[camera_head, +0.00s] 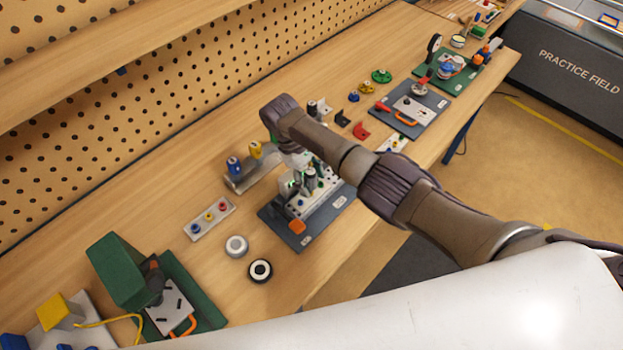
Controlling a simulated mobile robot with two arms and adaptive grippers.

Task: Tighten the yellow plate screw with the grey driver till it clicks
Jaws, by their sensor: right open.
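A grey work mat (283,233) on the bench carries a light metal plate fixture, which my right arm partly covers. My right gripper (297,184) is open and low over this fixture, mostly hidden behind its own wrist. A dark upright piece (311,178) beside the gripper may be the grey driver; I cannot tell for sure. A rack (237,184) just left of the fixture holds a blue-handled and a yellow-handled tool. I cannot pick out the yellow plate screw on the fixture. My left gripper is not in view.
A pale strip (196,231) with blue, yellow and red knobs lies left of the mat. Two round pieces, one white (236,246) and one black-rimmed (260,271), lie near the front. A green station (205,302) stands front left; a pegboard (130,130) backs the bench.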

